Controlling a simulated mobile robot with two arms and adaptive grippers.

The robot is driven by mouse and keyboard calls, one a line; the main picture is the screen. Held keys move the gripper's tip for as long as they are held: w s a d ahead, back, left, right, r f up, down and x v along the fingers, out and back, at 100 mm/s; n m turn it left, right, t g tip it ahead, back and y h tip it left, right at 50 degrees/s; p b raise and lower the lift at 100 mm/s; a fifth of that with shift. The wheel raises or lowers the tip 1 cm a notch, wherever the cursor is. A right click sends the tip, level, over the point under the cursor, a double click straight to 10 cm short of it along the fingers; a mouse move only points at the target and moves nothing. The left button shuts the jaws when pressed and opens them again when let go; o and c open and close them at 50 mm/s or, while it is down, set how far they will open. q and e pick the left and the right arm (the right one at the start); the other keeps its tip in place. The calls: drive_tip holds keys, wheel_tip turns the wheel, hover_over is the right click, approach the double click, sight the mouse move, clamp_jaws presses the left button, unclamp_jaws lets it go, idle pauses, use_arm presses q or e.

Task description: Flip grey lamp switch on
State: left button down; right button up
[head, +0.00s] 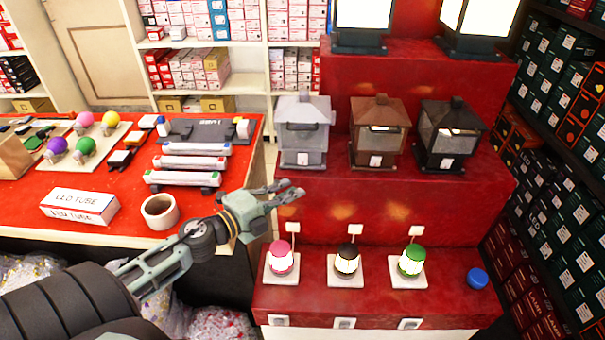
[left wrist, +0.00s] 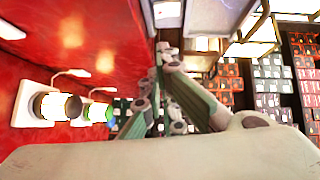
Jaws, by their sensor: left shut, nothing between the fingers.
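The grey lamp (head: 304,132) is a lantern at the left of the middle red step and looks unlit. A small white patch (head: 303,159) is on its lower front; I cannot tell whether it is a switch or a tag. My left gripper (head: 296,190) is shut and empty, a little below the grey lamp and in front of the step's face, apart from the lamp in the picture. It also shows in the left wrist view (left wrist: 165,58), partly blurred. My right gripper is in neither view.
A brown lantern (head: 377,133) and a black lantern (head: 449,136) stand right of the grey one. Small lit pink, black and green lamps (head: 411,262) stand on the lowest step, with white switches (head: 344,323) below. A red table (head: 110,213) is at left.

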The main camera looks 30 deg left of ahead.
use_arm(q)
drive_tip(key=w+f, duration=0.1)
drive_tip(key=w, duration=0.7)
drive_tip(key=shift+a, duration=0.45)
drive_tip(key=shift+w+a+f, duration=0.2)
drive_tip(key=shift+w, duration=0.05)
drive_tip(key=shift+s, duration=0.1)
drive_tip(key=v, duration=1.2)
drive_tip(key=shift+d+f, duration=0.15)
